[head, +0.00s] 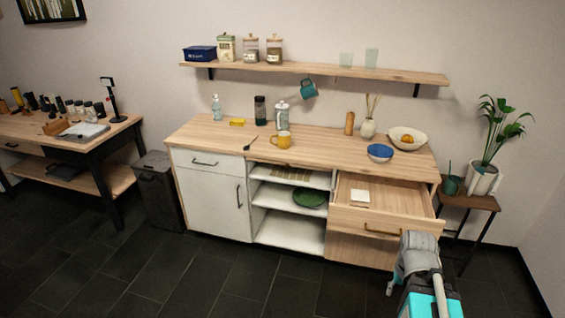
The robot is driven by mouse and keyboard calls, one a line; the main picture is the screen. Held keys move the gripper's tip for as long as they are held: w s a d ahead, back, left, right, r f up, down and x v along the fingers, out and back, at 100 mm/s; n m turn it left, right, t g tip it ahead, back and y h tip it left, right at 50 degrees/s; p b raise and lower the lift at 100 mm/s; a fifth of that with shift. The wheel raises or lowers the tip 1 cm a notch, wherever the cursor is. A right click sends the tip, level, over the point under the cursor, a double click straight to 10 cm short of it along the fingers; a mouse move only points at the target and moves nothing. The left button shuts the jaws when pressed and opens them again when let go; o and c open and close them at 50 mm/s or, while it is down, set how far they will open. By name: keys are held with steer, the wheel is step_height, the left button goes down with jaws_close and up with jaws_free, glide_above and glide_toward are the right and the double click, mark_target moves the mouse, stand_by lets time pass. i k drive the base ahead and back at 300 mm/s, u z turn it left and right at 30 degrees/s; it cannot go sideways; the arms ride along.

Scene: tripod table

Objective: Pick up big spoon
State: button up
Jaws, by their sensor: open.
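A dark spoon (250,143) lies on the wooden top of the cabinet, near the front edge and left of the yellow mug. It is the only spoon I can make out, and its size is hard to judge. Grey links of my arm show at the lower right, in front of the open drawer and far from the spoon. I cannot make out my gripper's fingers in this view.
The cabinet top (215,135) also holds a yellow mug (283,140), a blue bowl (380,151) and a fruit bowl (420,138). A drawer (375,220) stands pulled out at the right. A dark bin (158,195) stands left of the cabinet. The floor in front is clear.

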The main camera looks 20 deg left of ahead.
mark_target(246, 147)
steer(key=u, duration=0.2)
steer(key=i, duration=1.15)
steer(key=u, duration=0.7)
steer(key=i, duration=0.7)
steer(key=u, duration=0.35)
